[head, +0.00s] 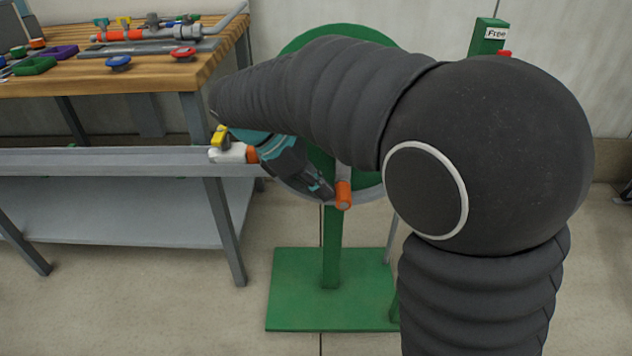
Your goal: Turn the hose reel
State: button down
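The hose reel has a green disc (345,32) on a green post (331,245), standing on a green base plate (330,305). My dark arm covers much of the disc. A crank handle with an orange grip (343,195) sticks out at the reel's lower front. My gripper (328,191), dark with teal parts, is at the left side of the orange grip, touching or very close to it. Its fingers are small and partly hidden, so I cannot tell whether they are open or closed around the grip.
A wooden-topped workbench (150,73) at the left holds pipes and coloured valve handles. A grey rail (100,160) with a yellow-handled valve (219,137) ends near my gripper. A green box labelled "Free" (488,37) stands behind at the right. Floor around the base plate is clear.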

jog(key=a+r+p, duration=0.1)
jog(key=a+r, duration=0.6)
jog(key=a, duration=0.4)
notch_tip(320, 180, down, 5)
jog(key=w+a+m+y, duration=0.1)
jog(key=a+m+y, duration=0.1)
jog(key=s+d+m+t+y, duration=0.2)
jog(key=s+d+m, duration=0.3)
jog(key=d, duration=0.3)
jog(key=s+d+f+m+t+y, duration=0.1)
jog(key=s+d+m+t, duration=0.1)
jog(key=s+d+m, duration=0.3)
jog(key=s+d+m+t+y, duration=0.1)
jog(key=s+d+m, duration=0.4)
jog(key=d, duration=0.8)
jog(key=shift+s+f+t+y, duration=0.25)
jog(key=shift+s+t+y, duration=0.15)
jog(key=shift+s+y, duration=0.65)
